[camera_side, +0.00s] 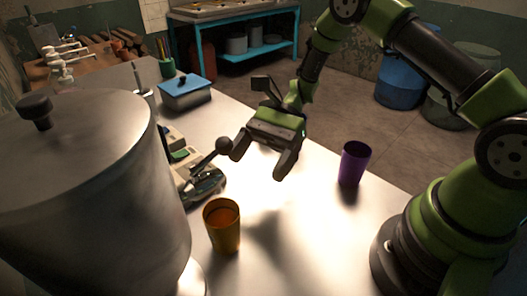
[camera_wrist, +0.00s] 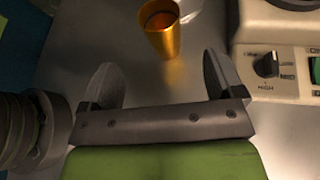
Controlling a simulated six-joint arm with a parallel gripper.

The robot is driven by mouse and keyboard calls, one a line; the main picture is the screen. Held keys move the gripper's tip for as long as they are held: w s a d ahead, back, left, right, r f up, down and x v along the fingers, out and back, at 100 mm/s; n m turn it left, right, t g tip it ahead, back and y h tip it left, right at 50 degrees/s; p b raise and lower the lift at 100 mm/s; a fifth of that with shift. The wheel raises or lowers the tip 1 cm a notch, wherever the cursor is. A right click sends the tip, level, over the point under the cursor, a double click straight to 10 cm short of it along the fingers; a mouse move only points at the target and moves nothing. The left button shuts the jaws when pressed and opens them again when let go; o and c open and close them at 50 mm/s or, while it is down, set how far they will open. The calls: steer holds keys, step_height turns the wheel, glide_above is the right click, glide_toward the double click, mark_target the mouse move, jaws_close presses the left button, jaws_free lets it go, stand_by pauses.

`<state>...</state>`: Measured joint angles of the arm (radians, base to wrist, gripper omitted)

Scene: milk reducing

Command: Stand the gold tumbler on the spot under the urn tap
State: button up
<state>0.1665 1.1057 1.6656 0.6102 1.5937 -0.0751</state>
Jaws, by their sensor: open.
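The gold tumbler (camera_side: 222,232) stands upright on the bright metal table, just right of the large steel urn (camera_side: 90,190). Its inside looks orange; I cannot tell whether it holds liquid. My gripper (camera_side: 262,160) is open and empty, raised above the table behind the tumbler in the side view. In the wrist view the tumbler (camera_wrist: 163,42) is beyond the gap between my open fingers (camera_wrist: 158,65), apart from them. A pale round edge (camera_wrist: 190,8) shows beside the tumbler there; I cannot tell whether it is the spot. I cannot make out the urn tap.
A purple tumbler (camera_side: 354,164) stands on the table to the right. An appliance with a ball-ended lever (camera_side: 223,145) lies between urn and gripper; a beige unit with a knob (camera_wrist: 266,65) fills the wrist view's right. A blue-lidded box (camera_side: 185,92) is farther back.

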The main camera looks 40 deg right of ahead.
steer(key=s+d+r+n+t+h, duration=0.1)
steer(key=s+r+n+h, duration=0.15)
steer(key=r, duration=0.35)
steer(key=s+d+r+n+h, duration=0.1)
steer(key=s+r+n+h, duration=0.2)
steer(key=r, duration=0.4)
steer(key=s+d+r+n+t+h, duration=0.4)
steer(key=s+r+n+t+h, duration=0.2)
steer(key=s+r+t, duration=0.2)
steer(key=shift+s+d+t, duration=0.4)
steer(key=shift+s+t, duration=0.1)
steer(key=shift+s, duration=0.6)
